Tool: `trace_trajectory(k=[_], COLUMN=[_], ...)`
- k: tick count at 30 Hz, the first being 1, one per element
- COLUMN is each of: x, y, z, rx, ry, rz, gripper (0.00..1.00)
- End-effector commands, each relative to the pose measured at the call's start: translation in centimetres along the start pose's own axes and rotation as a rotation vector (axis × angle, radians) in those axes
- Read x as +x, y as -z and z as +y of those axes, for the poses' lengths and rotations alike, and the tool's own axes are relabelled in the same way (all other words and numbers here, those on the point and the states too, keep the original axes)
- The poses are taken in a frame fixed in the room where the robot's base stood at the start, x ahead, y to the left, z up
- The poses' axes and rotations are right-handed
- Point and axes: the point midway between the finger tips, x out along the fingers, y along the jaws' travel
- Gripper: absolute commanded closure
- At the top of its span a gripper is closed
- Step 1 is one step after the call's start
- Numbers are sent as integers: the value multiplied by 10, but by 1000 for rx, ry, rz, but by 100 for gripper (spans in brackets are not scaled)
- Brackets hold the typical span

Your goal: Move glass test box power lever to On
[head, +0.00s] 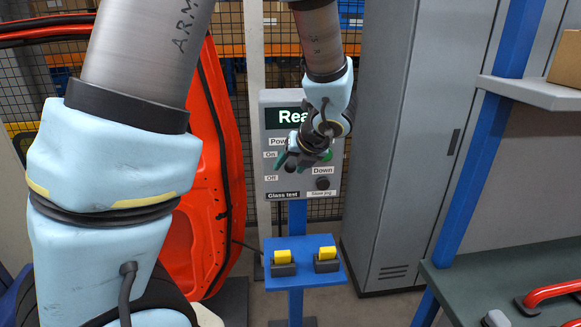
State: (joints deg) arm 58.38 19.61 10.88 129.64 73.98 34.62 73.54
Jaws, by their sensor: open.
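The glass test box (271,184) is a grey panel on a blue post, with a lit display reading "Rea" before my arm covers the rest. Its power lever sits between the "On" and "Off" labels on the left side, but my gripper hides most or all of it, so its position cannot be told. My gripper (286,164) is in front of the panel's left middle, by these labels, with dark green fingertips. It is open; contact with the lever cannot be told.
A black knob (322,184) sits under the "Down" label. A blue shelf (305,268) below carries two yellow-and-black blocks. An orange-red door (205,190) stands left, a grey cabinet (400,150) right. A dark green bench (480,285) with red handles is at lower right.

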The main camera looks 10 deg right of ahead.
Motion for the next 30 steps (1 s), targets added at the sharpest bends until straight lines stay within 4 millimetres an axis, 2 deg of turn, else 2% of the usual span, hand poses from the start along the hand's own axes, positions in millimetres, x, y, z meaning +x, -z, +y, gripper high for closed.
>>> trace_trajectory(k=[9, 15, 21, 30], x=[-58, -89, -101, -101], y=[0, 0, 0, 1], z=[-1, -1, 0, 0], rx=[-2, -1, 0, -4], ry=[6, 5, 3, 1], rz=[-3, -2, 1, 3], gripper=[39, 39, 39, 39])
